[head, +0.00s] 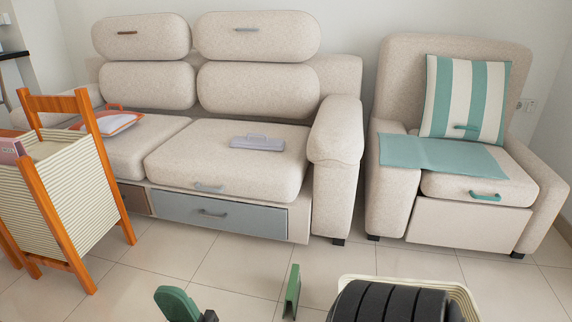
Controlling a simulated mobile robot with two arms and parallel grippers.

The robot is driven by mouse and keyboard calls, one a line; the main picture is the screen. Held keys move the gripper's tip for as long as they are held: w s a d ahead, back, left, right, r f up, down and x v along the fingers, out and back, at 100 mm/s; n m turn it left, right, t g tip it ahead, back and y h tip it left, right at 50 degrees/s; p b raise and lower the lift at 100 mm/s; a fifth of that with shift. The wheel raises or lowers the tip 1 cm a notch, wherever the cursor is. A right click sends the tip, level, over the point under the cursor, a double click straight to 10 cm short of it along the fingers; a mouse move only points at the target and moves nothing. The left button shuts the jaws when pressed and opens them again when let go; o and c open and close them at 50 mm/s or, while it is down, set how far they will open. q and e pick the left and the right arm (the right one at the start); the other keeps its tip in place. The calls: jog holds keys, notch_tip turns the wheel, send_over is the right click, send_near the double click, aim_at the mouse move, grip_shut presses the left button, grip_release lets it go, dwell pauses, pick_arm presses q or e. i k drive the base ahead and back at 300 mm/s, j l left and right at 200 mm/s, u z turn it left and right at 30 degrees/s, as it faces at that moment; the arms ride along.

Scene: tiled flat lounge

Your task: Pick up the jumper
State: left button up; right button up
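A folded lilac-grey cloth item (257,143), which looks like the jumper, lies flat on the right seat cushion of the cream sofa (228,160). A raised strip runs along its far edge. My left gripper (234,279) shows at the bottom of the head view as two green fingers set wide apart, with nothing visible between them. It is open, in front of the sofa and well short of the lilac-grey item. My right gripper is not in view.
An orange-framed striped hamper (72,200) stands at left. An orange-and-white item (115,122) lies on the left seat. The armchair (398,75) holds a teal cloth (440,153) and striped cushion (465,95). A dark ribbed object (390,304) fills the bottom right. Tiled floor (240,262) lies before the sofa.

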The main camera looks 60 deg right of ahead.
aim_at(294, 286)
jog(key=i+z, duration=0.25)
jog(key=z, duration=0.2)
jog(key=i+z, duration=0.25)
jog(key=z, duration=0.2)
jog(key=i+j+z, duration=0.1)
jog(key=i+z, duration=0.15)
jog(key=z, duration=0.2)
jog(key=i+z, duration=0.25)
jog(key=z, duration=0.2)
jog(key=i+z, duration=0.4)
jog(key=i+j+z, duration=0.15)
jog(key=z, duration=0.3)
jog(key=i+j+z, duration=0.2)
jog(key=z, duration=0.2)
